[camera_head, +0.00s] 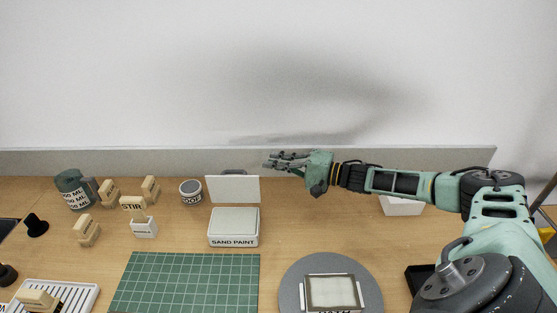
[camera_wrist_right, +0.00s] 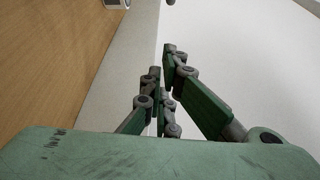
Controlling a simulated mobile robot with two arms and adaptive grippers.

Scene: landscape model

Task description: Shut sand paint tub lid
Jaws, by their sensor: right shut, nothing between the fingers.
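The white sand paint tub (camera_head: 233,229) stands on the table near the middle of the head view, its front label reading SAND PAINT. Its lid (camera_head: 232,189) is open and stands upright at the tub's back edge. My right gripper (camera_head: 268,162) reaches in from the right, behind and to the right of the raised lid. It is shut and empty, its fingertips pointing left, and a gap to the lid shows. In the right wrist view its fingers (camera_wrist_right: 165,90) show against the wall and the back ledge. My left gripper is not in view.
A round grey turntable (camera_head: 292,292) with a framed tray stands in front right. A green cutting mat (camera_head: 185,280) lies in front left of the tub. A small pot (camera_head: 190,192) stands left of the lid. Several wooden blocks and a jar (camera_head: 73,192) stand farther left. A ledge (camera_head: 120,162) runs behind.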

